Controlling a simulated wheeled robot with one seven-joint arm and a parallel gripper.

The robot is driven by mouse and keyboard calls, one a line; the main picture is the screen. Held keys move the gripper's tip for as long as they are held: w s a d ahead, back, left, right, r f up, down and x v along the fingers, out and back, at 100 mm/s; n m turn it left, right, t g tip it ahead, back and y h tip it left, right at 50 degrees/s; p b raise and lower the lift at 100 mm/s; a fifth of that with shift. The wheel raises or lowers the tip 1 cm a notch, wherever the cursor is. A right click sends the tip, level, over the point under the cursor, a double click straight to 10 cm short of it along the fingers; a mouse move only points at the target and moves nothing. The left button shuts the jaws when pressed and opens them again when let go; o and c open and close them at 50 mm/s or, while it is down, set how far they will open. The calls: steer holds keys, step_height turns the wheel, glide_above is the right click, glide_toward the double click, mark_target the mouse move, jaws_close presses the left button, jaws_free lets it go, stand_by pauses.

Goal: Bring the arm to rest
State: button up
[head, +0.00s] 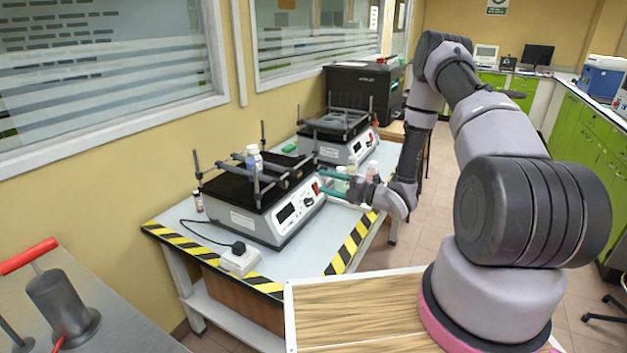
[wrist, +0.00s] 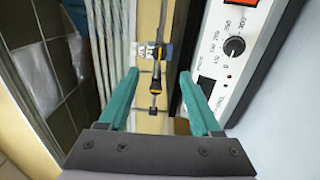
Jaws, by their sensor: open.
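My arm reaches over the table (head: 283,262) with the two shakers. My gripper (head: 328,184) is beside the front-right side of the nearer shaker (head: 283,215), its teal fingers pointing left towards it. In the wrist view, my gripper (wrist: 158,76) has its fingers spread wide with nothing held between them. The shaker's panel with a dark knob (wrist: 234,46) shows to the right of the fingers there. Whether a finger touches the shaker cannot be told.
A white-and-blue bottle (head: 253,159) stands on the nearer shaker. A second shaker (head: 338,136) and small bottles (head: 341,172) are close to my gripper. A black machine (head: 362,88) stands behind. Open floor (head: 455,150) lies right of the table.

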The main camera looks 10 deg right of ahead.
steer(key=shift+v, duration=1.05)
steer(key=w+d+r+m+t+h, duration=0.1)
steer(key=w+d+r+m+h, duration=0.35)
steer(key=r, duration=0.45)
steer(key=w+d+r+m+h, duration=0.4)
steer(key=r+m+h, duration=0.15)
steer(key=r, duration=0.25)
steer(key=s+d+r+m+h, duration=0.35)
steer(key=r+m, duration=0.25)
steer(key=r, duration=0.4)
steer(key=s+d+r+m+g+h, duration=0.2)
steer(key=s+r+m, duration=0.7)
steer(key=s, duration=0.3)
steer(key=s+a+r+m+g+y, duration=0.1)
steer(key=s+m, duration=0.3)
steer(key=s, duration=0.6)
steer(key=s+a+r+m+g+y, duration=0.1)
steer(key=s+a+m, duration=0.3)
steer(key=s, duration=0.7)
steer(key=shift+a+r+g+y, duration=0.3)
steer(key=shift+r+y, duration=0.15)
steer(key=shift+r, duration=0.35)
